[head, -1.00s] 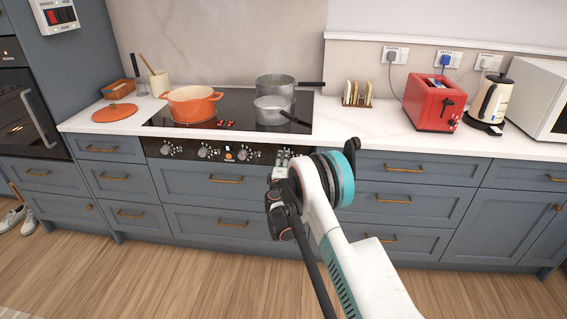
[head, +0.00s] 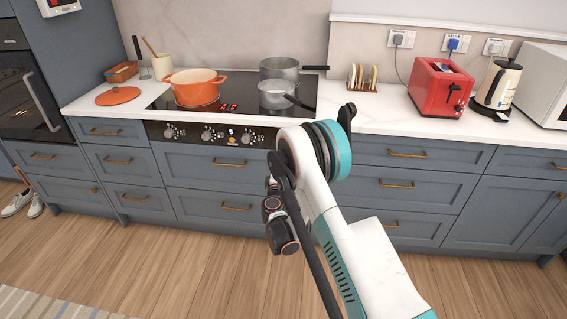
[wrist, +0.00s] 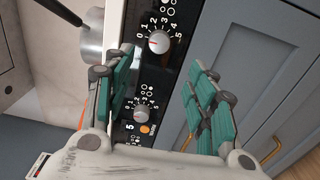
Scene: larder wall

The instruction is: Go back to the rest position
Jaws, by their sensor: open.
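My gripper (wrist: 165,112) shows in the wrist view with its two teal-padded fingers spread apart and nothing between them. Beyond the fingers is the black hob control panel, with a silver knob (wrist: 159,42) above and another knob (wrist: 141,110) between the fingers. An orange light shows beside the lower knob. In the head view my arm reaches up in front of the drawers, and its own links hide the gripper's fingertips.
On the hob (head: 236,95) stand an orange pot (head: 194,87) and two grey pans. An orange lid (head: 118,95) lies left. A toast rack (head: 362,78), red toaster (head: 440,88) and kettle (head: 496,84) stand on the right counter.

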